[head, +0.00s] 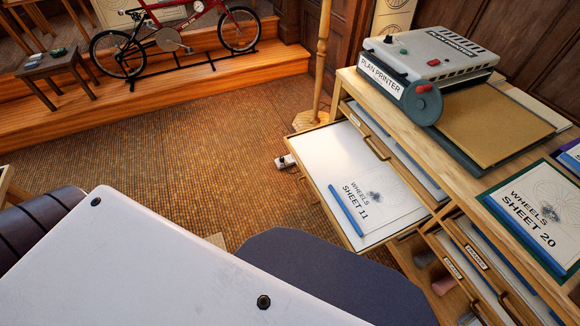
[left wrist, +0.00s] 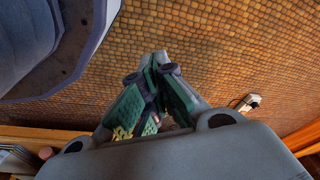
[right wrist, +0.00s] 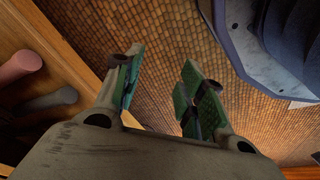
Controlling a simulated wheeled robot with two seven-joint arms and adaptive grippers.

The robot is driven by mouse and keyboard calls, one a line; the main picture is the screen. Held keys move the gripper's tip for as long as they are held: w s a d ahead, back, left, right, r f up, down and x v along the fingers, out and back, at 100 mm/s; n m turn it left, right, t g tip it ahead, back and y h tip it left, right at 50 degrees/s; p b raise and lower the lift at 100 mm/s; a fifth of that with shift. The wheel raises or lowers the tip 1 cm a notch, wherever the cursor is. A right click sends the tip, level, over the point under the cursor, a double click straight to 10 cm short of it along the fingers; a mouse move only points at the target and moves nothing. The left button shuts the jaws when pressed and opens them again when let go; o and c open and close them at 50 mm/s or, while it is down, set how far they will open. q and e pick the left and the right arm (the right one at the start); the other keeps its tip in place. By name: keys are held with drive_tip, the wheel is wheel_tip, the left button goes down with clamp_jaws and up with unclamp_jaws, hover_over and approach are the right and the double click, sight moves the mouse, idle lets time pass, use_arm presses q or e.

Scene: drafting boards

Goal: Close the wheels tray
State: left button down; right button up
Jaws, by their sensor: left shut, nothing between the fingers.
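The wheels tray (head: 315,201) is pulled out from the wooden cabinet in the head view. A white sheet marked WHEELS SHEET 11 (head: 385,178) lies in it, with a blue strip (head: 347,210) along the sheet's near edge. Neither gripper shows in the head view. In the left wrist view my left gripper (left wrist: 160,62) is shut and empty, its green-padded fingers together above the woven floor. In the right wrist view my right gripper (right wrist: 163,60) is open and empty, with floor between its fingers. Neither wrist view clearly shows the tray.
A plan printer (head: 420,65) and a sheet marked WHEELS SHEET 20 (head: 535,212) lie on the cabinet top. Other labelled trays (head: 475,262) sit lower right. A pink roll (right wrist: 18,66) lies beside the right gripper. A small pale object (head: 286,161) is behind the tray's left edge.

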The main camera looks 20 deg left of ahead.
drive_tip(key=w+a+r+t+y+b, duration=0.1)
drive_tip(key=w+a+r+t+b, duration=0.2)
drive_tip(key=r+b, duration=1)
use_arm(q)
drive_tip(key=w+r+m+t+h+b, duration=0.1)
drive_tip(key=w+r+m+t, duration=0.4)
drive_tip(key=w, duration=0.4)
drive_tip(key=w+r+m+t+b, duration=0.1)
drive_tip(key=w+r+m+t, duration=0.1)
drive_tip(key=w+r+m, duration=0.55)
drive_tip(key=w+r+m+t+h+b, duration=0.1)
drive_tip(key=w+r+m+t, duration=0.5)
drive_tip(key=w, duration=0.5)
drive_tip(key=w+a+f+m+g+h, duration=0.1)
drive_tip(key=a+m+g+h, duration=0.1)
drive_tip(key=a+m, duration=0.7)
drive_tip(key=w+a+m+g+h, duration=0.2)
drive_tip(key=a+m, duration=0.7)
drive_tip(key=m, duration=0.5)
drive_tip(key=shift+w+a+f+g+h+b, duration=0.15)
drive_tip(key=shift+a+f+g+h+b, duration=0.2)
drive_tip(key=shift+g+h, duration=0.65)
use_arm(e)
drive_tip(key=a+f+y, duration=0.2)
drive_tip(key=a+f, duration=0.4)
drive_tip(key=shift+f+t+y, duration=0.25)
drive_tip(key=shift+t+y, duration=0.05)
